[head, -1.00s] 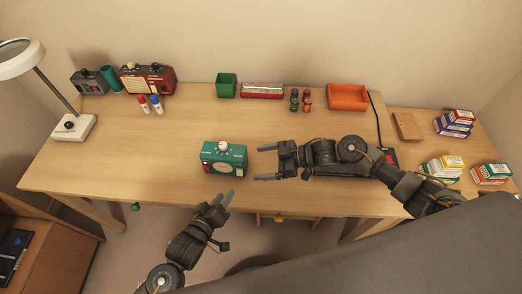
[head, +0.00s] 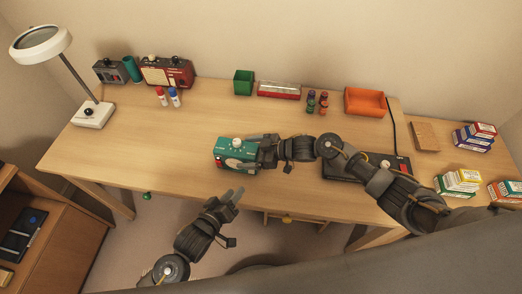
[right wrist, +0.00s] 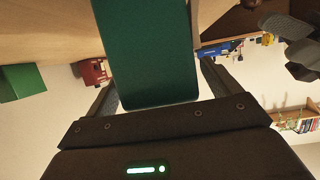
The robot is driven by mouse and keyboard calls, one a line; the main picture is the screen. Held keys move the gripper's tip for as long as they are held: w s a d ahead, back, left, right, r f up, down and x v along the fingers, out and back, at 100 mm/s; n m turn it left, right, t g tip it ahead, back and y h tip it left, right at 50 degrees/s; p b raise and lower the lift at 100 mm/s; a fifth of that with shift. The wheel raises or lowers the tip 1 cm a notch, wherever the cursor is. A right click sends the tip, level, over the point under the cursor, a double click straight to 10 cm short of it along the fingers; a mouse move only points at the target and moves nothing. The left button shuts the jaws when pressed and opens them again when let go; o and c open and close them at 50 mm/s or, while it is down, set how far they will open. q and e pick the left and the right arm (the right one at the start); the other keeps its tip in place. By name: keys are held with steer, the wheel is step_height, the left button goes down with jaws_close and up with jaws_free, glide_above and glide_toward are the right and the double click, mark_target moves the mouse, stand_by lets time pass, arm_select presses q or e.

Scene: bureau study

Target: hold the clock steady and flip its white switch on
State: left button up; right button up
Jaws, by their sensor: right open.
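The clock is a teal box (head: 222,154) standing on the desk near its front edge. A round white part (head: 236,142) sits on its top; I cannot tell whether this is the switch or how it is set. My right gripper (head: 254,152) is open, with its fingers on either side of the clock's right end, one across part of the front. In the right wrist view the green clock (right wrist: 147,50) lies between the two fingers, with small gaps showing. My left gripper (head: 232,195) is open and empty, in front of the desk edge, below the clock.
A dark device (head: 345,167) lies under my right arm. The desk left of the clock is clear.

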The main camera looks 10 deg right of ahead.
steer(key=shift+x, duration=0.9)
